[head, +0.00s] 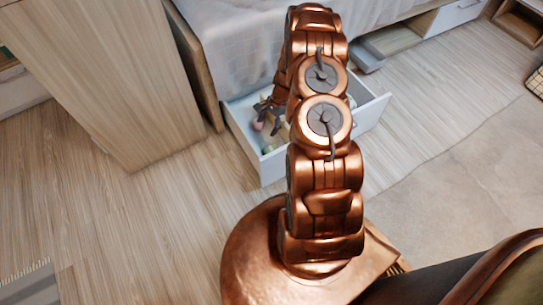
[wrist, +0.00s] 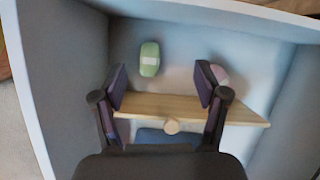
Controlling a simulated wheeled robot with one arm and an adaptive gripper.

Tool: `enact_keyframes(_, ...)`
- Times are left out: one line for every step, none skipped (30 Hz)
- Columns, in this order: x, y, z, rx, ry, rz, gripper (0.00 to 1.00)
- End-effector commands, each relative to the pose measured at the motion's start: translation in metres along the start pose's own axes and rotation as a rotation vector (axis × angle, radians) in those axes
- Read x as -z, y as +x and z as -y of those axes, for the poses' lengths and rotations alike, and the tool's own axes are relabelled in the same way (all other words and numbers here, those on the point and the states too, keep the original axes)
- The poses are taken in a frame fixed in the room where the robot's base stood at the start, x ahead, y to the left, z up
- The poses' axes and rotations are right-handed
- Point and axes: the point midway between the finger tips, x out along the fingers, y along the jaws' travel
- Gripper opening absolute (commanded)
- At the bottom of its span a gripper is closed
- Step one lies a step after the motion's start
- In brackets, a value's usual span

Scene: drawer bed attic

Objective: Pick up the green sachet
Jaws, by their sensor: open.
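The green sachet (wrist: 150,58), small and rounded with a paler band across its middle, lies on the floor of the open drawer in the wrist view. My gripper (wrist: 161,85) is open, with its two dark fingers spread and nothing between them. In the picture the sachet is above the fingertips, a little left of the midpoint between them, and apart from both. In the head view my gripper (head: 267,113) is over the drawer (head: 273,168); my arm hides much of the inside, and I cannot clearly make out the sachet there.
A wooden board (wrist: 190,107) lies across the drawer below the fingertips in the wrist view. A pinkish round thing (wrist: 220,74) is partly behind the right finger. A blue thing (wrist: 165,135) lies nearer. Drawer walls surround them. A wooden cabinet (head: 110,75) stands left; the floor is clear.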

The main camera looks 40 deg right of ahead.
Motion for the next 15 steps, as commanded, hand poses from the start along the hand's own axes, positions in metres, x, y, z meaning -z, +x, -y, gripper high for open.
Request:
enact_keyframes(0.017, 0.024, -0.005, 0.004, 0.033, 0.000, 0.73)
enact_keyframes(0.024, 0.032, -0.007, 0.007, 0.051, -0.001, 0.73)
enact_keyframes(0.032, 0.042, -0.010, 0.009, 0.073, -0.002, 0.73)
enact_keyframes(0.037, 0.049, -0.013, 0.010, 0.088, -0.001, 0.73)
enact_keyframes(0.041, 0.055, -0.014, 0.012, 0.100, -0.001, 0.73)
enact_keyframes(0.046, 0.061, -0.016, 0.015, 0.114, -0.002, 0.73)
enact_keyframes(0.049, 0.065, -0.017, 0.016, 0.123, -0.002, 0.73)
enact_keyframes(0.052, 0.068, -0.018, 0.017, 0.130, -0.003, 0.73)
enact_keyframes(0.055, 0.071, -0.019, 0.018, 0.138, -0.003, 0.73)
enact_keyframes(0.056, 0.073, -0.020, 0.019, 0.142, -0.003, 0.73)
enact_keyframes(0.057, 0.075, -0.020, 0.019, 0.146, -0.004, 0.73)
enact_keyframes(0.058, 0.078, -0.021, 0.019, 0.148, -0.003, 0.73)
enact_keyframes(0.059, 0.081, -0.021, 0.019, 0.149, -0.003, 0.73)
enact_keyframes(0.059, 0.084, -0.021, 0.019, 0.150, -0.003, 0.73)
enact_keyframes(0.059, 0.088, -0.021, 0.018, 0.150, -0.003, 0.73)
